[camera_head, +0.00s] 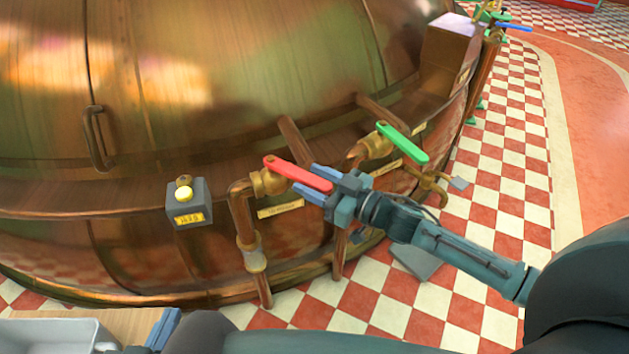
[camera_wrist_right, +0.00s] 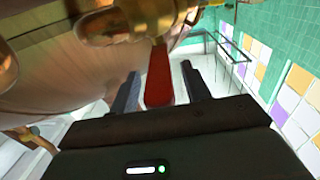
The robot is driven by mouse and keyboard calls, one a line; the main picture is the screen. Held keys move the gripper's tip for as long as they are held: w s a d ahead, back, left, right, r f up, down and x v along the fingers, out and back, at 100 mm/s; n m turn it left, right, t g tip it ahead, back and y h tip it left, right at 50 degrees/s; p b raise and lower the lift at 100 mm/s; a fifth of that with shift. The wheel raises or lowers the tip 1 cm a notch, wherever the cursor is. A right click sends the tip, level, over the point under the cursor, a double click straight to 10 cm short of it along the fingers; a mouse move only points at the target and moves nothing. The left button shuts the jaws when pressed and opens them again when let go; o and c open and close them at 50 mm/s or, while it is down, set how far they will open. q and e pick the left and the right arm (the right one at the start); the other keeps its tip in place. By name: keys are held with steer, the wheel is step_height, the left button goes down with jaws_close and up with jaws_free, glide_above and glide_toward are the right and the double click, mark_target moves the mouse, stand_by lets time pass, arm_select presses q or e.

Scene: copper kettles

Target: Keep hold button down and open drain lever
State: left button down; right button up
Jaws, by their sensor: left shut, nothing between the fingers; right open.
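The hold button (camera_head: 183,194) is a yellow knob on a grey box (camera_head: 200,196) with a yellow label, on the kettle's lower side. Nothing touches it. A red lever (camera_head: 297,174) sits on a brass valve right of the box; the label below it is too small to read. My right gripper (camera_head: 322,183) is open at the lever's free end. In the right wrist view the red lever (camera_wrist_right: 159,78) lies between the open fingers (camera_wrist_right: 162,88), with gaps at both sides. My left gripper (camera_head: 163,328) shows only as a blue piece at the bottom left, shut and away from the button.
A green lever (camera_head: 402,143) is on another valve just right of the red one. Copper pipes run down below the valves. The large copper kettle (camera_head: 250,60) fills the left. A grey tray (camera_head: 50,338) is at the bottom left. Red and white tiled floor (camera_head: 505,185) is open at the right.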

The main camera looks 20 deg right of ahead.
jaws_close()
stand_by(0.6)
